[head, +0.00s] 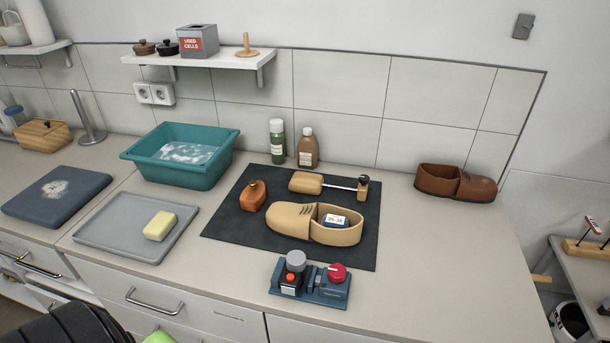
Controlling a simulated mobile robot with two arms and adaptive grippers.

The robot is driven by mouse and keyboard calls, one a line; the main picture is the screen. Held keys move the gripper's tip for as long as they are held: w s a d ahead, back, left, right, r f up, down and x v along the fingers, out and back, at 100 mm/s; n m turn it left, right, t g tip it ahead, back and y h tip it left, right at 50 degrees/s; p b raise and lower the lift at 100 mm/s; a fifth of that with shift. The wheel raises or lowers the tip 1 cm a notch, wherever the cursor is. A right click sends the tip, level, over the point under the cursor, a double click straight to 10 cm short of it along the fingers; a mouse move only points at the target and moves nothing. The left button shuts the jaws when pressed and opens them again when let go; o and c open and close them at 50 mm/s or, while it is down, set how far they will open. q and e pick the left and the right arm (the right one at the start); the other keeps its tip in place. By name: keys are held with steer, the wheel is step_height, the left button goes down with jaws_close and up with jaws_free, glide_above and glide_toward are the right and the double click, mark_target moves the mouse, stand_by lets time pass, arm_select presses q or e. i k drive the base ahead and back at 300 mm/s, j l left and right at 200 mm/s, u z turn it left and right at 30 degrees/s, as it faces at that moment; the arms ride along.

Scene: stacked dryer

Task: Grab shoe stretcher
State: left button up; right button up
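The shoe stretcher (309,183) lies on the dark mat (226,224), near its back edge. It has a wooden toe block at the left, a thin metal rod, and a darker heel end with a knob at the right. A tan shoe (290,221) with a small size label inside lies just in front of it, toe to the left. Neither of my grippers can be made out in the head view. Only a dark ribbed part and a bit of green show at the bottom left edge.
A green bottle (277,142) and a brown bottle (307,149) stand behind the mat. A blue device with a red knob (311,286) sits in front. A brown shoe (455,184) is at right, a teal basin (190,178) at left.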

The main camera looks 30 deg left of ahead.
mark_target(307, 183)
steer(key=u, duration=0.9)
steer(key=j+z, duration=1.15)
steer(key=z, duration=0.15)
steer(key=k, duration=0.05)
